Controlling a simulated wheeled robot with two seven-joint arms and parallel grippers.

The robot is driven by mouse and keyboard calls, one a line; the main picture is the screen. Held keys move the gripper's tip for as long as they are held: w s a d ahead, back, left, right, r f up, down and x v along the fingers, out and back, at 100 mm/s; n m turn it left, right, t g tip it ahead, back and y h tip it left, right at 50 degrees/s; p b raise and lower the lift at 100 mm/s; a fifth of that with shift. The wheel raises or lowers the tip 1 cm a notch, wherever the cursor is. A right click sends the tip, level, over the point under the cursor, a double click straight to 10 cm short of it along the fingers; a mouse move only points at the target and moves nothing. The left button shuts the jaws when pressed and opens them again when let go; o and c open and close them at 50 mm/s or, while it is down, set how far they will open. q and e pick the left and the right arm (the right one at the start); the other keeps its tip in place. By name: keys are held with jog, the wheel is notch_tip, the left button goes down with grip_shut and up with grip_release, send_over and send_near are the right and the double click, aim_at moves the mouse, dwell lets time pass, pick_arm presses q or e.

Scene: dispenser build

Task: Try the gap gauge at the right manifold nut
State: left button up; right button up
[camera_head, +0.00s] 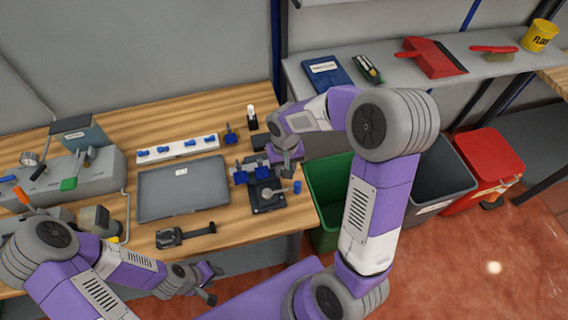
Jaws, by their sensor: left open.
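My left gripper (212,284) is open and empty, low in front of the workbench's front edge. My right arm reaches in from the right, and its gripper (284,168) is over the right end of the bench, at a dark fixture (268,196) with blue fittings (254,172). Its fingertips are too small and covered to tell whether they hold anything. A white strip with several blue fittings (178,148) lies at the back of the bench. A black tool with a long bar (186,235) lies near the front edge. I cannot make out the gap gauge or the right nut for certain.
A dark grey mat (182,190) lies mid-bench. A grey machine with levers (75,180) stands on the left. A blue fitting (230,133) and a white-topped bottle (251,118) stand at the back. Green (326,190), grey (440,183) and red (490,160) bins stand on the right.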

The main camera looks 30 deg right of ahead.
jog(key=shift+s+a+b, duration=0.15)
jog(key=shift+s, duration=0.5)
jog(key=shift+s+a+b, duration=0.15)
jog(key=shift+s, duration=0.5)
